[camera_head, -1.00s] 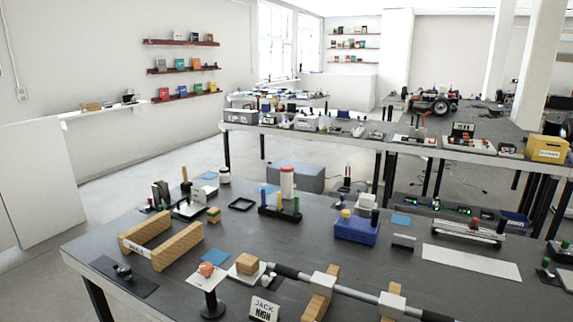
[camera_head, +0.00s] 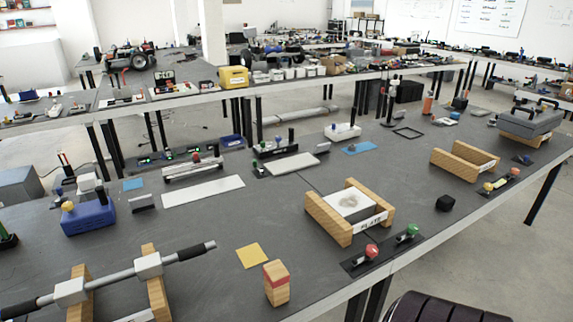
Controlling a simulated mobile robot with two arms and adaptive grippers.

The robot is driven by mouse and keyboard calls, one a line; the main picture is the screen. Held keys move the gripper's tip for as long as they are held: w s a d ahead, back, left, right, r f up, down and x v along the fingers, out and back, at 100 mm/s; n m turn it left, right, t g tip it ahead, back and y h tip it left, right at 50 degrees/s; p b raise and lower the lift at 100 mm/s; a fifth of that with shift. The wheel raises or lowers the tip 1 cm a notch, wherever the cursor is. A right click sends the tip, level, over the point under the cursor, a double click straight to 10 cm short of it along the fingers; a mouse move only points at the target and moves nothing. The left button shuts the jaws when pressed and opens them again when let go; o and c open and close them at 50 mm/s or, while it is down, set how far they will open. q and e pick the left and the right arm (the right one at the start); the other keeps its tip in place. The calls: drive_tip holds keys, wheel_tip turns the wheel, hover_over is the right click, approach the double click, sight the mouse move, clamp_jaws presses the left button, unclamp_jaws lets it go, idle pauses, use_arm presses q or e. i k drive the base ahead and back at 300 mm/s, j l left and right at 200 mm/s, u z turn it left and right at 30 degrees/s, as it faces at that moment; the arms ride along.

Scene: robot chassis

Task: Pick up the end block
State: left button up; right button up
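No block in view is clearly marked as the end block. A grey rod with dark ends (camera_head: 110,280) lies at the lower left across wooden supports (camera_head: 158,297). Two light grey blocks sit on the rod, one on the right (camera_head: 149,266) and one on the left (camera_head: 70,291).
A yellow square (camera_head: 252,255) lies behind the wooden block. A wooden cradle (camera_head: 330,217) holds a plate to its right, near a panel with red and green knobs (camera_head: 381,250). A dark ribbed round thing (camera_head: 440,309) is cut off by the bottom edge.

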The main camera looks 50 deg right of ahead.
sight(277, 277)
drive_tip(key=z, duration=1.45)
drive_tip(key=j+z, duration=0.2)
drive_tip(key=j, duration=0.25)
drive_tip(key=k+j+z, duration=0.15)
drive_tip(key=j, duration=0.25)
drive_tip(key=k+j+z, duration=0.2)
drive_tip(key=j, duration=0.2)
drive_tip(key=i+j, duration=0.05)
drive_tip(key=i, duration=0.05)
